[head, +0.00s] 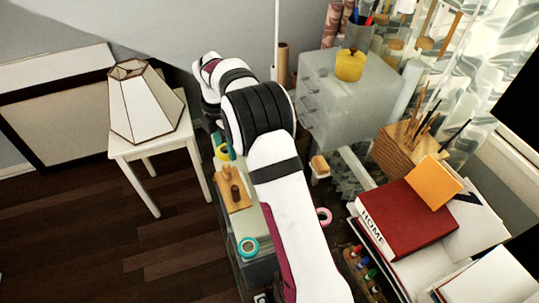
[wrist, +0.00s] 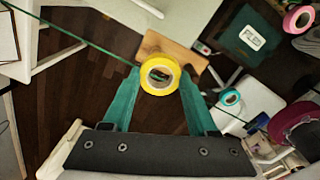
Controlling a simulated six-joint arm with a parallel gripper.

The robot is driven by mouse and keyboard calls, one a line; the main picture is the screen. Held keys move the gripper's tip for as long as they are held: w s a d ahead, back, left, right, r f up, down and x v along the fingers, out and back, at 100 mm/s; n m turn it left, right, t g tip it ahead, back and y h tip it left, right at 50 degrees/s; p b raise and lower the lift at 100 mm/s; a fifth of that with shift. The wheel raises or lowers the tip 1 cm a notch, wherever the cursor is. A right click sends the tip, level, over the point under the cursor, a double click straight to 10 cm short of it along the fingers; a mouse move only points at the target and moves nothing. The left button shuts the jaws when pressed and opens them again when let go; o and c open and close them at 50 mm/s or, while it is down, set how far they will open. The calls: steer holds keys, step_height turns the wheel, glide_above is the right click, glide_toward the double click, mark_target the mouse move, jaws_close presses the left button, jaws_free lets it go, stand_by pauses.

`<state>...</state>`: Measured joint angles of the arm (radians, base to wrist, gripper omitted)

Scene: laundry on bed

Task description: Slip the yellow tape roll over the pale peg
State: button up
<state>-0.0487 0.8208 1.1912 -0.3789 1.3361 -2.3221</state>
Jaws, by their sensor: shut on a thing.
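The yellow tape roll (wrist: 159,59) is held between the two teal fingers of my gripper (wrist: 160,77), with its hole facing the wrist camera. In the head view the yellow roll (head: 223,154) shows just beyond the far end of a wooden board (head: 243,207), beside my arm. The pale peg (head: 227,172) stands upright on that board, close to the roll in the picture and apart from it. A dark brown peg (head: 235,192) stands nearer on the same board. In the wrist view the board (wrist: 172,47) is partly behind the roll, and I cannot make out the pegs.
A teal tape roll (head: 247,247) lies near the board, and a pink roll (head: 324,216) lies right of my arm. A white stool with a lamp (head: 145,105) stands to the left. A red book (head: 405,220) and a brush block (head: 400,148) are to the right.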

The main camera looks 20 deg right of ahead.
mark_target(225, 167)
steer(key=shift+w+a, duration=0.2)
steer(key=shift+a, duration=0.25)
steer(key=shift+f, duration=3.6)
steer(key=o, duration=1.4)
step_height(225, 167, up, 16)
